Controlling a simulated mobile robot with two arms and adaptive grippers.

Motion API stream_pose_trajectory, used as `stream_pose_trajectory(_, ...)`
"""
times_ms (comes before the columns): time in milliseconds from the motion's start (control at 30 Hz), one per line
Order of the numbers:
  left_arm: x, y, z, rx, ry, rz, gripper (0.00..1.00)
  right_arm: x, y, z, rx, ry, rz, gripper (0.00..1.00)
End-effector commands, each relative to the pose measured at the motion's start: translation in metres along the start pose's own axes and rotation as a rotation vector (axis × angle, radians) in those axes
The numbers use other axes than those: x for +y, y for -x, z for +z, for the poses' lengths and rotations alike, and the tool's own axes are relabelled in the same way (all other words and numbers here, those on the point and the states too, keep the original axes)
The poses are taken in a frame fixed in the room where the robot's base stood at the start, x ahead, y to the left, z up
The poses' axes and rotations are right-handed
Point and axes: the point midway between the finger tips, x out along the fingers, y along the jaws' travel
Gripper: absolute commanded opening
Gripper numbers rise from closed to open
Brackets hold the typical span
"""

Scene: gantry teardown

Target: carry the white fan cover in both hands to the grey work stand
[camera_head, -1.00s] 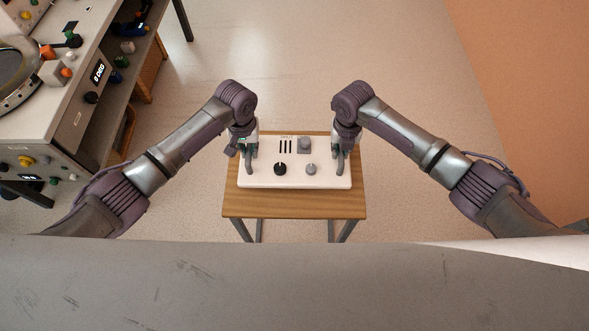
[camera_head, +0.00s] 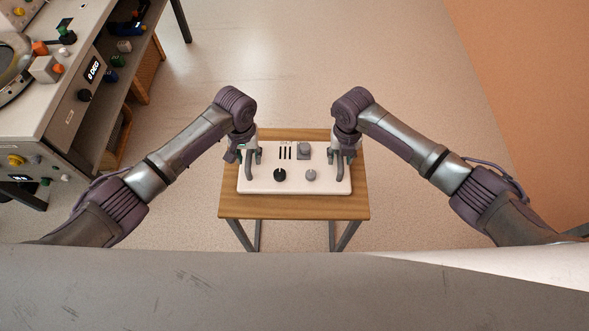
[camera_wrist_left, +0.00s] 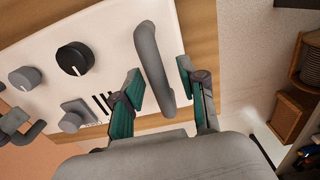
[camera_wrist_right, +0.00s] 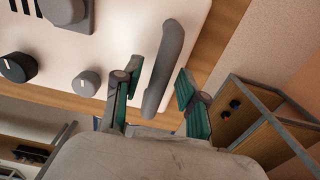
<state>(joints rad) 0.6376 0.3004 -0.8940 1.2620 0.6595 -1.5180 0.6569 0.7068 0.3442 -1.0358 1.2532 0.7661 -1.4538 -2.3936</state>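The white fan cover (camera_head: 294,182) is a flat panel with knobs, slots and two grey handles. It lies flat on a wooden-topped stand with grey legs (camera_head: 294,207). My left gripper (camera_head: 250,156) is at its left handle; in the left wrist view the open fingers (camera_wrist_left: 166,95) stand on either side of the handle (camera_wrist_left: 153,65), with gaps. My right gripper (camera_head: 344,156) is at its right handle; in the right wrist view the open fingers (camera_wrist_right: 153,92) likewise stand astride the handle (camera_wrist_right: 164,62). I cannot tell whether this stand is the grey work stand.
A machine bench (camera_head: 60,110) with buttons and a display stands at the left, with shelves beside it. An orange wall (camera_head: 540,90) is at the right. The floor (camera_head: 300,50) behind the stand is clear.

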Motion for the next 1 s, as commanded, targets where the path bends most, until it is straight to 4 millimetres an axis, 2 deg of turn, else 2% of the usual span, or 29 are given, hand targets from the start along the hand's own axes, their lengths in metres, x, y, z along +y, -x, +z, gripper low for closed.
stream_pose_trajectory(267,0.001,0.002,0.000,0.001,-0.001,0.002,0.42,0.001,0.000,0.000,0.000,0.001,0.002,0.42)
stream_pose_trajectory(367,0.001,0.010,-0.001,0.002,-0.001,0.003,0.42,0.001,0.001,0.000,0.000,0.001,0.002,0.42)
stream_pose_trajectory(467,0.001,0.026,-0.001,0.003,-0.001,0.003,0.42,0.001,0.001,0.000,0.000,0.001,0.002,0.42)
stream_pose_trajectory(800,0.001,0.096,0.000,0.003,-0.002,0.002,0.42,0.001,0.000,0.000,0.000,0.001,0.002,0.42)
stream_pose_trajectory(1000,0.001,0.117,0.000,0.001,-0.001,0.002,0.42,0.001,0.001,0.000,0.000,0.001,0.002,0.42)
